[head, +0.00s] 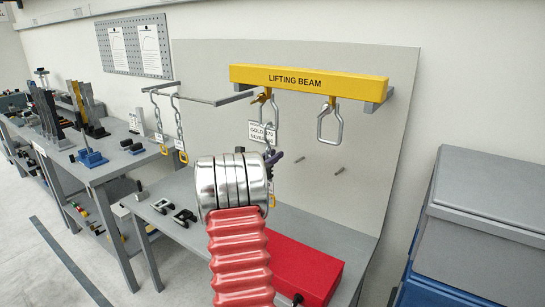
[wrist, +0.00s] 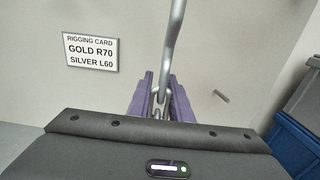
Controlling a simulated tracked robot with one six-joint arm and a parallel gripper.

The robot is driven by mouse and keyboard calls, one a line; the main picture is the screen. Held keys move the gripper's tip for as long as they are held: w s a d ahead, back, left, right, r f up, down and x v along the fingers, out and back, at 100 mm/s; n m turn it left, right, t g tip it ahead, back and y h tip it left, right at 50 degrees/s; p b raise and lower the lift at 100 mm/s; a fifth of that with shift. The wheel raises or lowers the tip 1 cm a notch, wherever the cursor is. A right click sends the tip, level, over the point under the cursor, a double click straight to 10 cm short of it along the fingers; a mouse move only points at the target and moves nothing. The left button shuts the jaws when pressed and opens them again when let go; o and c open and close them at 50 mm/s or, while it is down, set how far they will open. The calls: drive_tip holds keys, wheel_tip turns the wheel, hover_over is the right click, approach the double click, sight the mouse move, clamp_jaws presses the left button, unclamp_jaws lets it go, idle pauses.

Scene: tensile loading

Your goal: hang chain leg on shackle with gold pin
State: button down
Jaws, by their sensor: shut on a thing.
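The yellow lifting beam (head: 310,82) carries two silver shackles. The left shackle (head: 276,112) has a gold-looking pin (head: 259,98); the right shackle (head: 340,128) hangs empty, its pin colour unclear. My gripper (head: 273,158) is just below the left shackle, mostly hidden by my arm. In the wrist view, the purple fingers (wrist: 163,100) are shut on a chain link (wrist: 158,104) of the chain leg. A silver bar (wrist: 172,45) rises just above the link; I cannot tell whether they are linked. The chain leg's yellow hook (head: 272,200) shows below my gripper.
Two chain legs (head: 158,122) (head: 179,122) hang from a rack at left. The rigging card (wrist: 90,52) reads GOLD R70, SILVER L60. A red box (head: 300,268) and loose shackles (head: 183,217) lie on the bench. Two pegs (head: 340,171) stick out of the panel.

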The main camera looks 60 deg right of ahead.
drive_tip(key=shift+r, duration=0.15)
drive_tip(key=c, duration=1.5)
unclamp_jaws()
drive_tip(key=shift+c, duration=0.2)
drive_tip(key=w+a, duration=0.2)
drive_tip(key=a, duration=1.1)
drive_tip(key=shift+a, duration=0.35)
drive_tip(key=shift+w, duration=0.1)
